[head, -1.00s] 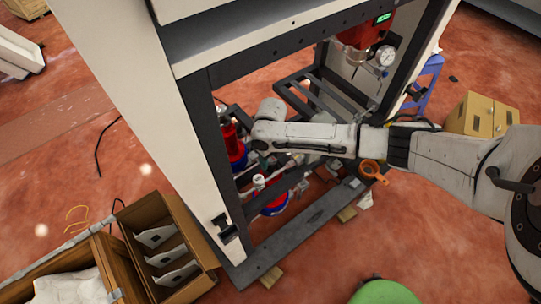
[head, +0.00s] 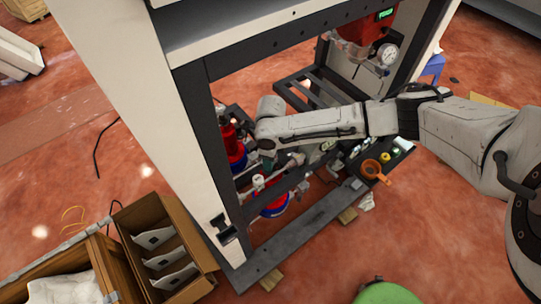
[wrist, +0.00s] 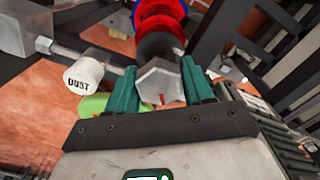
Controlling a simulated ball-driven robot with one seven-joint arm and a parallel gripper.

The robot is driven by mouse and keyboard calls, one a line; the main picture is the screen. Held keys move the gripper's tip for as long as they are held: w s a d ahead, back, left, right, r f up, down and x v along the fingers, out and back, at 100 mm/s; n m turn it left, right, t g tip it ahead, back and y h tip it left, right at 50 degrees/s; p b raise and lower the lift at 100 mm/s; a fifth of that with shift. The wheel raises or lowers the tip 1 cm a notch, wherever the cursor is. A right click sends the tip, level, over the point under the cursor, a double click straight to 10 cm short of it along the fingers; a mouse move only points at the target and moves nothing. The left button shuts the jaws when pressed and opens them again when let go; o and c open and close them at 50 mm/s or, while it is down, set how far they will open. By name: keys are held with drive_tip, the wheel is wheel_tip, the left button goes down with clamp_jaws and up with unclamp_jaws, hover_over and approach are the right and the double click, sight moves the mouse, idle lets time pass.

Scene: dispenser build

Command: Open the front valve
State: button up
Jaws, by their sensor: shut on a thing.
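In the wrist view, my gripper (wrist: 159,84) has its two teal fingers closed on either side of a grey hexagonal metal piece (wrist: 160,84) with a small red mark. It looks like part of a valve on the pipework, but I cannot tell whether it is the front valve or how far it is turned. A white cap marked "DUST" (wrist: 83,74) sits on the pipe just left of the fingers. Black, red and blue round parts (wrist: 158,22) lie just beyond the held piece. In the head view, my gripper reaches down inside the frame and is mostly hidden.
The dark frame posts (head: 205,140) and lower beam (head: 300,237) surround the pipework closely. A red unit with a pressure gauge (head: 388,54) hangs above right. An orange ring (head: 372,171) lies near the lower right. A box with white plates (head: 165,247) stands outside, left.

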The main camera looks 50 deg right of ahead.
drive_tip(key=o, duration=1.1)
drive_tip(key=shift+c, duration=0.2)
drive_tip(key=shift+r+m+p, duration=0.15)
drive_tip(key=shift+m+p, duration=0.45)
drive_tip(key=shift+m, duration=0.5)
drive_tip(key=m+p, duration=0.1)
drive_tip(key=m, duration=0.1)
drive_tip(key=shift+m, duration=0.4)
drive_tip(key=m+p, duration=0.1)
drive_tip(key=m, duration=0.5)
drive_tip(key=m+p, duration=0.1)
drive_tip(key=m, duration=0.6)
drive_tip(key=shift+p, duration=0.3)
drive_tip(key=m, duration=0.6)
drive_tip(key=shift+p, duration=0.3)
